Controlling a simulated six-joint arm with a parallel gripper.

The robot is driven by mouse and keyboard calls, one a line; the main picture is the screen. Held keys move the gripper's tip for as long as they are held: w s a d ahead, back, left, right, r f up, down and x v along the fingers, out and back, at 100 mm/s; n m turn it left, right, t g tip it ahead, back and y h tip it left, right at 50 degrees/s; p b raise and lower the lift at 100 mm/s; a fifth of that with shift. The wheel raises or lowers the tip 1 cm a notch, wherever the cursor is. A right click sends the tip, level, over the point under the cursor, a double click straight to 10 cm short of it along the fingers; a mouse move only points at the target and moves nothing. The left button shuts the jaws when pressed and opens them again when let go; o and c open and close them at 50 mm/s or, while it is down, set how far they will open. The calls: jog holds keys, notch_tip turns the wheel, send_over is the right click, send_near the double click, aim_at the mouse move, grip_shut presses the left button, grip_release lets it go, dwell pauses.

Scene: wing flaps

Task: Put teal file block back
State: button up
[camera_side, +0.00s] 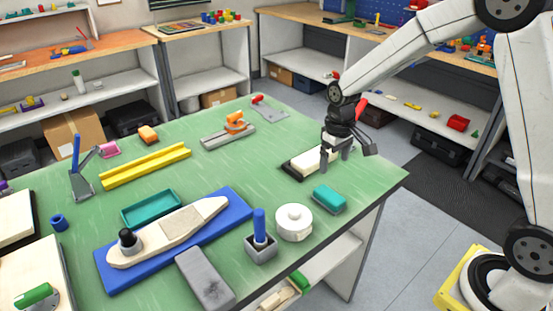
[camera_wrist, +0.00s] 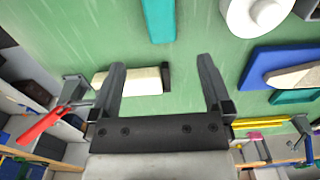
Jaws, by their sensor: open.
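The teal file block (camera_side: 330,199) lies flat on the green table near its right front edge. It also shows at the top of the wrist view (camera_wrist: 158,20), beyond my fingertips and apart from them. My gripper (camera_side: 336,163) is open and empty, behind the teal block in the side view and over a cream block.
A white round lidded pot (camera_side: 294,223) stands close left of the teal block. A blue-handled tool in a grey holder (camera_side: 260,240) and a boat-shaped piece on a blue board (camera_side: 120,277) are further left.

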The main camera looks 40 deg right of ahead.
dwell(0.4)
jog(key=s+a+t, duration=0.1)
jog(key=s+a, duration=0.1)
jog(key=s, duration=0.5)
jog(key=s+a+t, duration=0.1)
jog(key=s+a, duration=0.2)
jog(key=s, duration=0.3)
jog(key=shift+s+t, duration=0.3)
jog(key=shift+s, duration=0.1)
dwell(0.6)
